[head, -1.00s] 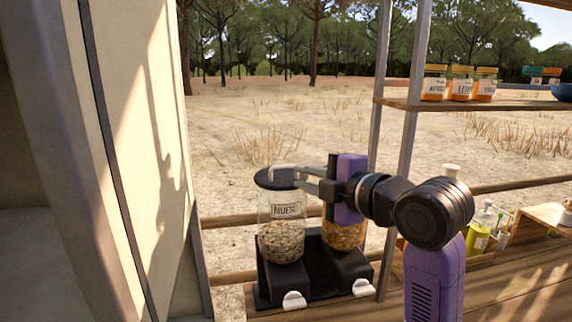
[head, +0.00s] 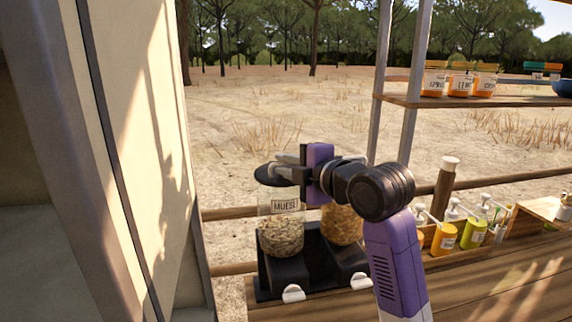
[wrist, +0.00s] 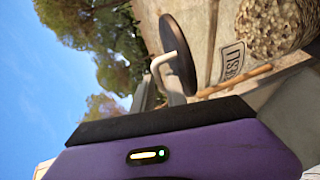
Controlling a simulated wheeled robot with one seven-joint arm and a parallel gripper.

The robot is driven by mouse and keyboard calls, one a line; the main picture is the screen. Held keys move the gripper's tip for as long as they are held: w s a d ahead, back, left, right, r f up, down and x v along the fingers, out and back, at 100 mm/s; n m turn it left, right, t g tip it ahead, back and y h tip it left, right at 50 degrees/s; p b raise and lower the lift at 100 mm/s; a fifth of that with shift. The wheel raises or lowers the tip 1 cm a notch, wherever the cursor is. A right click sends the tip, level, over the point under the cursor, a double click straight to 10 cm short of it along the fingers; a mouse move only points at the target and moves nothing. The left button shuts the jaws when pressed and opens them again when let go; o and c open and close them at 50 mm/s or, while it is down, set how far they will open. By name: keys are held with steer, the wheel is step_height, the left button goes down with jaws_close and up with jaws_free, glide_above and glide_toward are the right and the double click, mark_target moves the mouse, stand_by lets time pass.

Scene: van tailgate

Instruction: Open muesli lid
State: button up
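The muesli jar (head: 280,238) is clear glass with a MUESLI label and flakes in it. It stands upright on the left side of a black dispenser stand (head: 318,275). Its round black lid (head: 268,174) sits at the jar's top. The lid shows edge-on in the wrist view (wrist: 180,50), with the labelled jar (wrist: 232,62) to its right.
A second jar (head: 341,225) of orange-brown cereal stands close on the right, partly behind my arm. A bottle tray (head: 455,257) is farther right on the wooden counter (head: 490,285). A shelf with jars (head: 460,78) hangs above. A pale panel (head: 135,160) stands left.

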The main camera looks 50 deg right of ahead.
jaws_close()
stand_by(1.3)
